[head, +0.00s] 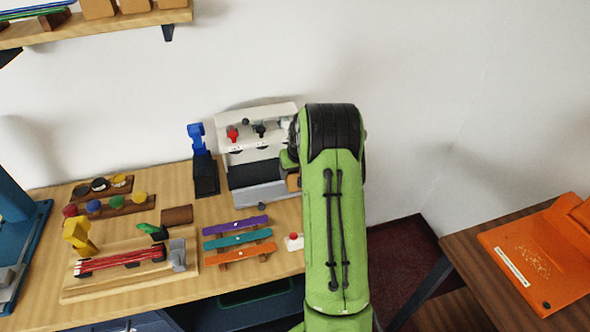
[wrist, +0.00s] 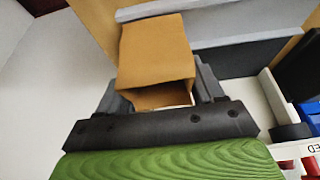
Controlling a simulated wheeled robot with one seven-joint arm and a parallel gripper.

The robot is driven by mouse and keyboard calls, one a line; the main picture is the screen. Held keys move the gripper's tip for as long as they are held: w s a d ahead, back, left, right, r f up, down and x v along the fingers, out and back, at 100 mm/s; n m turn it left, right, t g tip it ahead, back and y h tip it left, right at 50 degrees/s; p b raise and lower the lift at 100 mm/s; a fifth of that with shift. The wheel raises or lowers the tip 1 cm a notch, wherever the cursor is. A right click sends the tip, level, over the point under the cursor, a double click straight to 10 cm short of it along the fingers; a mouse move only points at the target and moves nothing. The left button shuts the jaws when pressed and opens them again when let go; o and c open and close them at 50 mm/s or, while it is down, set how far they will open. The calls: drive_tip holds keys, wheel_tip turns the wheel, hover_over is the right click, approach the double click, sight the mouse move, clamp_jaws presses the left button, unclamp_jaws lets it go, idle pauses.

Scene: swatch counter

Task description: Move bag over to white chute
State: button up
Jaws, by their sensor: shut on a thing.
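A tan, box-shaped bag (wrist: 155,55) sits between the fingers of my gripper (wrist: 158,92) in the wrist view, its near end open. My gripper is shut on it. In the head view my green arm hides most of the gripper, and a small brown patch, likely the bag (head: 292,182), shows at the arm's left edge. A white unit (head: 284,112) with red and black knobs and a sloped pale front stands against the wall, just left of my arm. I cannot tell whether it is the white chute.
A blue-topped black stand (head: 205,176) stands left of the white unit. Purple, teal and orange bars (head: 238,240) and a small white block with a red top (head: 294,242) lie in front. An orange sloped piece (head: 540,255) rests on the right table, beyond a floor gap.

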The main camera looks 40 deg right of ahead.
drive_tip(key=shift+f, duration=0.3)
drive_tip(key=o, duration=1.2)
drive_tip(key=shift+c, duration=0.2)
drive_tip(key=p+v, duration=0.1)
drive_tip(key=v, duration=1.4)
drive_tip(key=shift+r, duration=0.35)
drive_tip(key=shift+s, duration=0.15)
